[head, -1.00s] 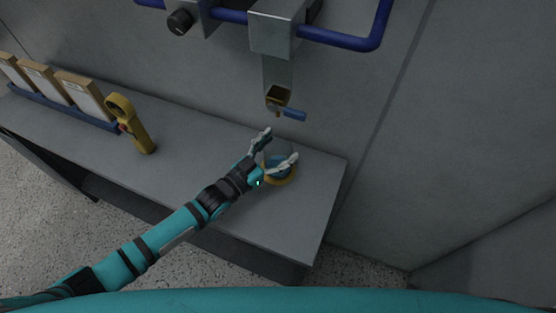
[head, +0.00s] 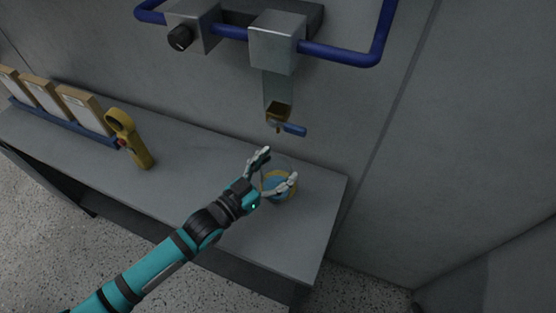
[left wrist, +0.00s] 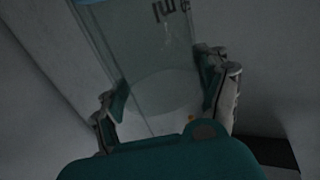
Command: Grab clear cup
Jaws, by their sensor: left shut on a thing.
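The clear cup (head: 279,166) is see-through and is near the right end of the grey counter, below the dispenser. A yellow ring and a blue patch show at its lower part. My left gripper (head: 280,167) reaches in from the left, with one finger on each side of the cup, shut on it. In the left wrist view the cup (left wrist: 155,55) stands large between the two fingers (left wrist: 165,88), with dark "ml" lettering on its wall. I cannot tell whether its bottom touches the counter. My right gripper is not in view.
The grey counter (head: 200,150) is mostly bare.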

